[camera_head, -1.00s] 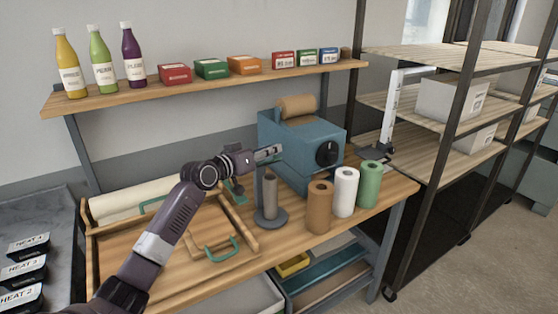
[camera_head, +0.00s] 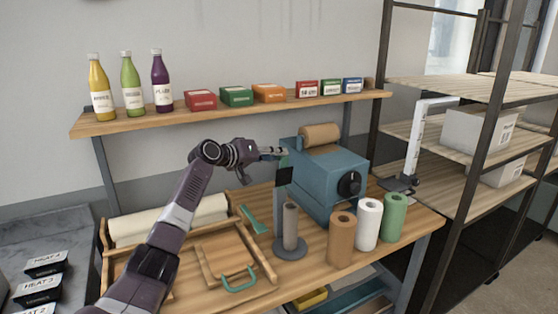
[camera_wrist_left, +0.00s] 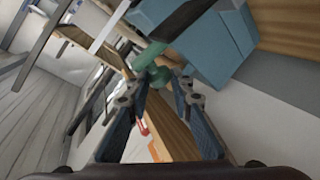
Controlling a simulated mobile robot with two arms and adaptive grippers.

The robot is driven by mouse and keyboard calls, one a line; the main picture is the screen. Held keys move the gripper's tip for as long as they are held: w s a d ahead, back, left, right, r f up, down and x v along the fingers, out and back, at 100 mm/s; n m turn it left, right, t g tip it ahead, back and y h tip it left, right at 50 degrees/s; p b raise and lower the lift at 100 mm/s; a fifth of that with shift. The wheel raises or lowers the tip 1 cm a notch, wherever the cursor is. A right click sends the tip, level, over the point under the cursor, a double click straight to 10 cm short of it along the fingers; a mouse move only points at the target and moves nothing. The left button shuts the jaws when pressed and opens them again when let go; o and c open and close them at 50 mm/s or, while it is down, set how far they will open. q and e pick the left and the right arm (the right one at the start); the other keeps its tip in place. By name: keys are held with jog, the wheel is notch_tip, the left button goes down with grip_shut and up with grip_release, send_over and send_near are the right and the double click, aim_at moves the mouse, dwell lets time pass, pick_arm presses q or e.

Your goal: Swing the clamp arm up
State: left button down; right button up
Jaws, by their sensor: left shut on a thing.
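The clamp arm (camera_head: 284,176) is a dark bar with a green end, standing up above a grey post with a round base (camera_head: 290,253) on the wooden bench. In the left wrist view its dark bar (camera_wrist_left: 190,18) and green knob (camera_wrist_left: 158,76) show at the fingertips. My left gripper (camera_head: 274,153) is shut on the green knob, at the top of the clamp arm and close to the blue machine's left side. The gripper hides part of the knob. My right gripper is not in view.
A small brown roll (camera_head: 290,226) stands on the base. The blue machine (camera_head: 325,175) is just behind and right. Brown (camera_head: 341,240), white (camera_head: 367,225) and green (camera_head: 393,218) rolls stand to the right. A wooden tray (camera_head: 262,262) lies left. The shelf (camera_head: 230,112) runs above behind.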

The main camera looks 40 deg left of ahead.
pick_arm(q)
jog(key=shift+w+a+f, duration=0.1)
jog(key=shift+w+a, duration=0.05)
jog(key=shift+a, duration=0.3)
jog(key=c, duration=1.7)
grip_release()
jog(key=shift+a, duration=0.1)
jog(key=shift+c, duration=0.2)
jog(key=v, duration=1.2)
